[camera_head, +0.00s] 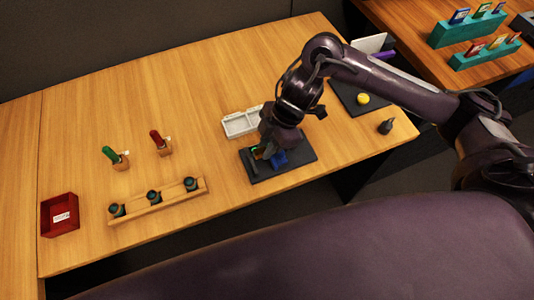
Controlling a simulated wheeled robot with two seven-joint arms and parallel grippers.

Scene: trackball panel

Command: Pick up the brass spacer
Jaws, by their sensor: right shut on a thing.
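My right gripper (268,150) is low over the dark panel (302,148) near the front edge of the table. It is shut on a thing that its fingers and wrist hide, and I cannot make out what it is. A blue part (279,158) and a small green part (257,149) show right beside the fingers. I cannot pick out a brass spacer anywhere in this view. My left gripper is not in view.
A white tray (228,130) lies just behind the panel. A dark mat with a yellow ball (362,98) is to the right, near a small dark bulb-shaped thing (385,127). A wooden rack (165,204), two screwdrivers and a red box (47,222) stand left.

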